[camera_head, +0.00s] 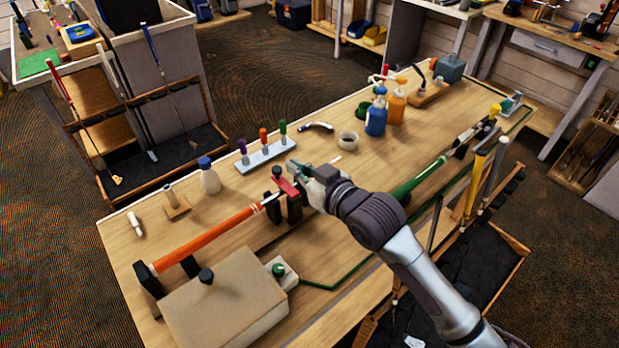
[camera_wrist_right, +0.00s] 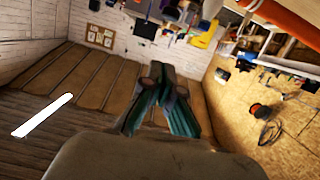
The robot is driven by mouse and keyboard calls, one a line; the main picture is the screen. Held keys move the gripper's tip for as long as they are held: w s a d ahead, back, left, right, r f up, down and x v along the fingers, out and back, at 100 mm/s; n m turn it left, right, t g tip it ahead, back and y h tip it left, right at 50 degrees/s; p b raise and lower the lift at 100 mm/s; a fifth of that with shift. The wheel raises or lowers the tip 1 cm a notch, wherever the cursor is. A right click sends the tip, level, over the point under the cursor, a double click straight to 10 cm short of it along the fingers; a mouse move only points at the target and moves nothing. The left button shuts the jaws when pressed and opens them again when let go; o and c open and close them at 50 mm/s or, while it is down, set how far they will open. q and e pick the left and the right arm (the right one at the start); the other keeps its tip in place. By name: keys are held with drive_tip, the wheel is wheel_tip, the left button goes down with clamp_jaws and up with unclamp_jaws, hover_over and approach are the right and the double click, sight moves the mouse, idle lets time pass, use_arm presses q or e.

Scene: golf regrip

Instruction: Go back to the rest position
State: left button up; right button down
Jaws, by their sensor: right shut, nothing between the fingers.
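My right gripper (camera_head: 291,166) is over the middle of the wooden workbench (camera_head: 330,240) in the head view, near the red clamp of a black stand. Its arm comes in from the lower right. In the right wrist view its fingers (camera_wrist_right: 158,108) come together with nothing between them. An orange-gripped club (camera_head: 210,238) lies across black stands at the front left of the bench. A green-gripped club (camera_head: 420,180) lies further right, partly hidden behind my arm. My left gripper is not in view.
A beige box (camera_head: 225,305) is at the front left. Clubs (camera_head: 475,180) stand in a rack at the right edge.

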drive_tip(key=s+d+f+m+g+h, duration=0.2)
drive_tip(key=s+d+f+g+h, duration=0.15)
drive_tip(key=s+d+f, duration=0.5)
drive_tip(key=s+d+f+m+g+h, duration=0.25)
drive_tip(key=s+d+f+h, duration=0.2)
drive_tip(key=s+d, duration=0.6)
drive_tip(key=s+d+f+m+g+h, duration=0.2)
drive_tip(key=s+d+f+m+h, duration=0.1)
drive_tip(key=s+d+f, duration=0.55)
wheel_tip(320, 180, down, 25)
drive_tip(key=s+g+b, duration=0.1)
drive_tip(key=s+b, duration=0.1)
drive_tip(key=b, duration=0.1)
drive_tip(key=s+d+f+g+b, duration=0.1)
drive_tip(key=s+d+f, duration=0.2)
drive_tip(key=s+f, duration=1.4)
wheel_tip(320, 180, down, 2)
drive_tip(key=shift+s+f, duration=0.1)
drive_tip(key=shift+s, duration=0.05)
drive_tip(key=shift+n, duration=0.25)
